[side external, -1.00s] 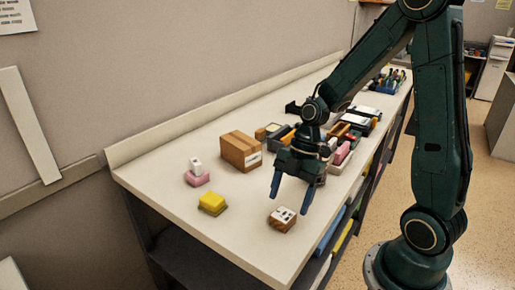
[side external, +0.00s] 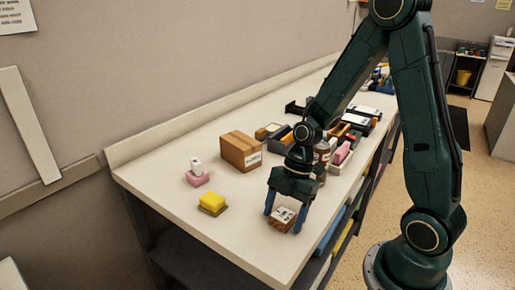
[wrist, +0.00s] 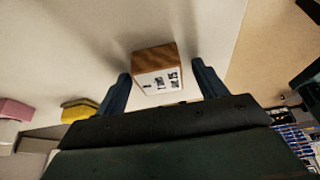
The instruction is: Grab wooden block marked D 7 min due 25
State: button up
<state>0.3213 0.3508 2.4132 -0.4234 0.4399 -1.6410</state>
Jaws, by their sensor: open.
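A small wooden block (side external: 281,219) with a white printed label on top sits near the front edge of the table. In the wrist view the block (wrist: 155,59) shows brown wood and a white label with black marks; the text is too small to read. My gripper (side external: 285,217) is open, with its blue fingers low on either side of the block. In the wrist view my gripper (wrist: 165,85) has a finger to the left and right of the block, with gaps between fingers and block.
A yellow block (side external: 212,202) and a pink block with a white piece (side external: 197,178) are to the left. Trays with several items lie behind my gripper. The table's front edge is close.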

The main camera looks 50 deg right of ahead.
aim_at(284, 214)
jog(key=shift+c, duration=0.4)
jog(key=c, duration=1)
jog(key=shift+r, duration=0.2)
notch_tip(284, 214, up, 20)
jog(key=shift+f, duration=0.15)
